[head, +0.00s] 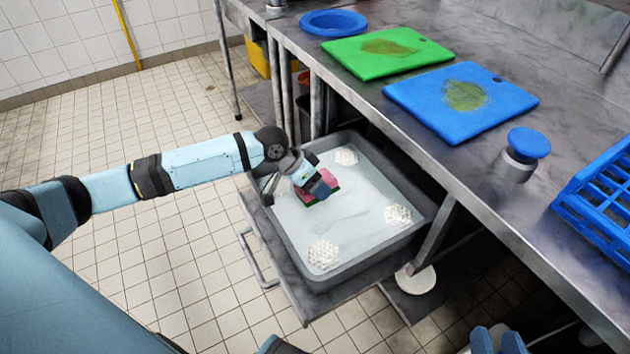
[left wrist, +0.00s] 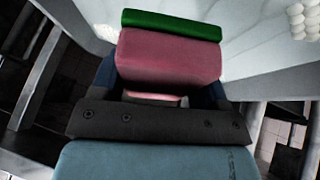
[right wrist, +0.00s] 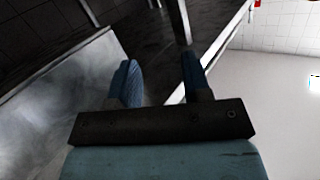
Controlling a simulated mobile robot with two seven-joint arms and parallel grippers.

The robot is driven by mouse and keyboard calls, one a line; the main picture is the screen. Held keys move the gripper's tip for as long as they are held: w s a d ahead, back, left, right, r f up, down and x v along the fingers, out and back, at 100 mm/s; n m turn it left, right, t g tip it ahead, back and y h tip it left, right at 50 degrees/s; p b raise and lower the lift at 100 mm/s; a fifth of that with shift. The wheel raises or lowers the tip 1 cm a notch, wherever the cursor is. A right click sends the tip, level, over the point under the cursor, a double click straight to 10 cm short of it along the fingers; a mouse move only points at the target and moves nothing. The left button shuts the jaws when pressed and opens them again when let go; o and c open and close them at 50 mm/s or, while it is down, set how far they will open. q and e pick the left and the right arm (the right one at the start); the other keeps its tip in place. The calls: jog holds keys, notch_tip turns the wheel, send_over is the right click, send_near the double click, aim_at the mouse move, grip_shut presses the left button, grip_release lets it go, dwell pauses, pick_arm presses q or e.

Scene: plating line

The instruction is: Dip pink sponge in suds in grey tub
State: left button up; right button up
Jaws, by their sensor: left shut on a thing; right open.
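The pink sponge (head: 317,189) with a green scouring side is held by my left gripper (head: 309,178) at the surface of the tub's liquid, in the upper middle of the tub. How deep it sits cannot be told. In the left wrist view the sponge (left wrist: 168,58) lies between the fingers, its green layer facing away. The grey tub (head: 342,279) holds pale liquid with white clumps of suds (head: 323,254) near its corners. My right gripper (right wrist: 160,80) is open and empty, away from the tub; its fingers (head: 497,340) show at the bottom of the head view.
The tub stands on a pulled-out drawer or shelf beside the steel counter (head: 480,160). On the counter are a green board (head: 350,50) and a blue board (head: 420,105), both stained, a blue ring-shaped dish (head: 334,14), a blue-topped knob (head: 528,144) and a blue rack (head: 600,200).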

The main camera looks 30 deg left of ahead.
pick_arm(q)
notch_tip(320, 180, down, 3)
jog(key=shift+r+b, duration=0.1)
jog(key=shift+b, duration=0.2)
notch_tip(320, 180, down, 4)
jog(key=shift+r+b, duration=0.1)
jog(key=shift+b, duration=0.4)
jog(key=shift+f, duration=0.55)
pick_arm(e)
jog(key=shift+w+a+r+t+y, duration=0.1)
jog(key=shift+a+r+t+y, duration=0.15)
jog(key=shift+r, duration=0.3)
jog(key=shift+s+a+r+t+y, duration=0.1)
jog(key=shift+a+r+t+y, duration=0.15)
jog(key=shift+r, duration=0.35)
jog(key=shift+w+a+r+t+y, duration=0.1)
jog(key=shift+r+t+y, duration=0.15)
jog(key=shift+r, duration=0.3)
jog(key=shift+w+a, duration=0.1)
jog(key=shift+f, duration=0.25)
